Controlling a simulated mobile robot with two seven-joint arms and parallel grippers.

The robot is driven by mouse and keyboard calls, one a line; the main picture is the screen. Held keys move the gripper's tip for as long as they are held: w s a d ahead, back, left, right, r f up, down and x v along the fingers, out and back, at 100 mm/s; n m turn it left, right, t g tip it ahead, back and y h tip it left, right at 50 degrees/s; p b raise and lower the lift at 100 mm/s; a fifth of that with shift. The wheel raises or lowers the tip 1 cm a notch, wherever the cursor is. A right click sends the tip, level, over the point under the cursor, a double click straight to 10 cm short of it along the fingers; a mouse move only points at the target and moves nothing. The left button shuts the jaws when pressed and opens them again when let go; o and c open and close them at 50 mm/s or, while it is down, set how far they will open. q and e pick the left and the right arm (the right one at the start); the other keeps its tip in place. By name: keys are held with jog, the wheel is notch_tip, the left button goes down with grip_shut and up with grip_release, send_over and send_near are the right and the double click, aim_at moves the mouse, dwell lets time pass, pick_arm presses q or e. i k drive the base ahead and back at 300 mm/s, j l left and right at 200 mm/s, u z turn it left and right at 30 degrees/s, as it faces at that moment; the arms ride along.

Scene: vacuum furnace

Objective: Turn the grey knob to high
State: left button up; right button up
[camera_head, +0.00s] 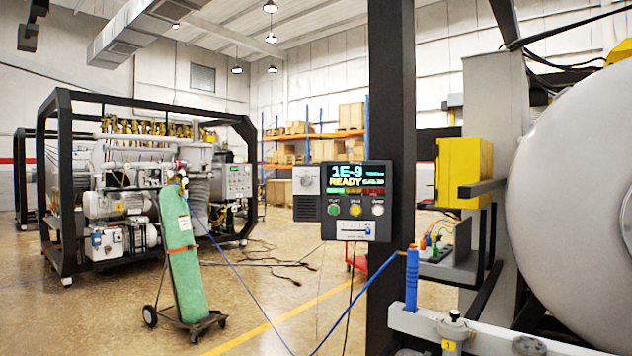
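The control panel (345,202) is mounted on a dark vertical post in the middle of the view. Its screen (357,178) reads "1E-9" and "READY". The grey knob (306,182) sits on a light grey plate at the panel's upper left. It is too small to tell which way it points. Below the screen are a green, a yellow and a white round button, and a small slider (367,229) on a light plate. Neither of my grippers shows in the view.
A green gas cylinder (183,255) on a wheeled cart stands left of the panel. A blue hose runs from it across the front. A large grey vessel (580,180) and yellow box (464,172) are at right. Black cables lie on the floor.

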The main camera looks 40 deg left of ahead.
aim_at(305, 180)
jog(key=i+u, duration=0.25)
jog(key=i, duration=0.3)
jog(key=i+u, duration=0.3)
jog(key=i, duration=0.2)
